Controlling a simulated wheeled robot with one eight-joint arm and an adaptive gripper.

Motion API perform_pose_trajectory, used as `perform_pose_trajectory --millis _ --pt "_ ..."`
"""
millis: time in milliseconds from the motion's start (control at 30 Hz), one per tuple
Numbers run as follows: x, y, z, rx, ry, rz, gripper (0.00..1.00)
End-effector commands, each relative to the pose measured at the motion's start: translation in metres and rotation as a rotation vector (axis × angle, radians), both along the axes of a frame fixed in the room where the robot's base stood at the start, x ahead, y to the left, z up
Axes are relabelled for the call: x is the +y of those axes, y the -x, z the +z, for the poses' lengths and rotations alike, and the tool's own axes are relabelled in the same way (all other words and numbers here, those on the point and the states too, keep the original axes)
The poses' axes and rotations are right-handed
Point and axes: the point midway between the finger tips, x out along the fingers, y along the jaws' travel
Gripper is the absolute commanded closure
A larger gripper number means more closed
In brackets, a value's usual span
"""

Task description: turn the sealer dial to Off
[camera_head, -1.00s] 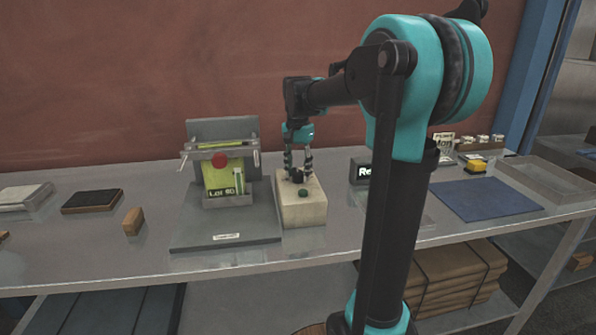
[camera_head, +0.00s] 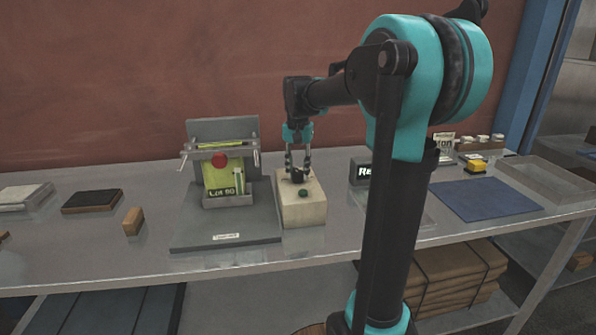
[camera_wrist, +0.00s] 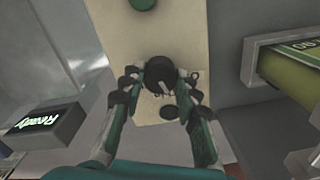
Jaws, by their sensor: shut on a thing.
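The sealer dial (camera_wrist: 160,74) is a round black knob with a pale pointer line. It sits on top of a cream control box (camera_head: 303,212). In the wrist view the pointer runs down and slightly right, toward dark lettering that I cannot read in full. My gripper (camera_wrist: 161,92) points down from above, with one finger on each side of the dial, shut on it. In the head view my gripper (camera_head: 298,172) covers part of the dial. A green button (camera_head: 303,194) is on the same box, in front of the dial.
The sealer (camera_head: 217,125), holding a yellow-green pouch (camera_head: 222,178), stands left of the box. A black "Ready" display (camera_wrist: 44,127) is right of the box in the head view. A blue mat (camera_head: 485,199) lies farther right. My arm hides part of the table.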

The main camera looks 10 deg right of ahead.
Motion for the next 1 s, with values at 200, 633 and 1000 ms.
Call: perform_pose_trajectory --millis 200,633,1000 --pt "0.0001 -0.0003 0.0003 0.0 0.0 0.207 0.98" --pt "0.0002 -0.0004 0.0003 -0.001 0.0 0.567 0.98" --pt "0.0002 -0.0004 0.0004 -0.001 0.0 0.726 0.98"
